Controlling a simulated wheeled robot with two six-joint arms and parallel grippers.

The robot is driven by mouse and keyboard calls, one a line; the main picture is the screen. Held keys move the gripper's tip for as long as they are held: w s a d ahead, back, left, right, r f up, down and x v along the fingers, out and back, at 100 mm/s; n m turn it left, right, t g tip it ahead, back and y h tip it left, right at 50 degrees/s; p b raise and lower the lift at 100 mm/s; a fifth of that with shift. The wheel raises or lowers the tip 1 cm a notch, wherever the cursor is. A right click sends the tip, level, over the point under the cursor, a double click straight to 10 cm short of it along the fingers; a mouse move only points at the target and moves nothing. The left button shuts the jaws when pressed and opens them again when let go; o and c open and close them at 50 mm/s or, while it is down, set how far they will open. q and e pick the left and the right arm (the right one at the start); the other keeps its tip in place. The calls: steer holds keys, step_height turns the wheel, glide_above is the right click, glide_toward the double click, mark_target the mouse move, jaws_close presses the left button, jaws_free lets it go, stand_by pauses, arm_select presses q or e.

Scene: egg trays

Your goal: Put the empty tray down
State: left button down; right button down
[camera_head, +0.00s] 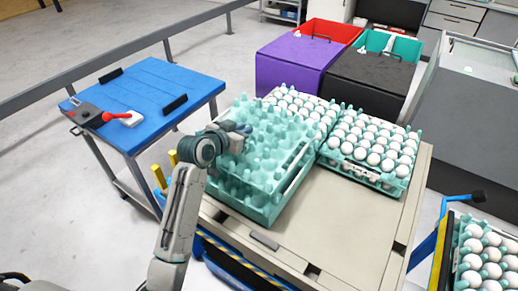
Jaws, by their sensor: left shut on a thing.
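An empty teal egg tray (281,147) is in the middle of the view, above the near left part of the pale platform (330,235). My left gripper (243,131) is shut on the tray at its left side. More empty teal tray (262,212) shows directly below it; I cannot tell whether the two touch. Two teal trays full of white eggs lie on the platform, one behind (318,103) the empty trays and one to the right (372,178). The left gripper's fingertips are partly hidden among the tray's pegs. My right gripper is not in view.
A blue-topped table (160,85) with a red-handled tool (117,117) stands at the left. Purple (290,67) and black (370,80) boxes stand behind the platform. Another egg tray (485,255) is at the lower right. The platform's front right part is bare.

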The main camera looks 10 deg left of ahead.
mark_target(219, 165)
arm_select(q)
steer(key=f, duration=0.4)
steer(key=shift+s+f, duration=0.2)
steer(key=shift+s, duration=0.05)
steer(key=shift+f+p, duration=0.5)
steer(key=shift+f, duration=1.8)
steer(key=c, duration=1.4)
jaws_free()
steer(key=shift+c, duration=0.2)
steer(key=b+v, duration=0.1)
steer(key=v, duration=1)
steer(key=shift+s+a+b, duration=0.15)
steer(key=shift+b, duration=0.15)
steer(key=shift+s+r, duration=0.2)
steer(key=shift+s, duration=0.05)
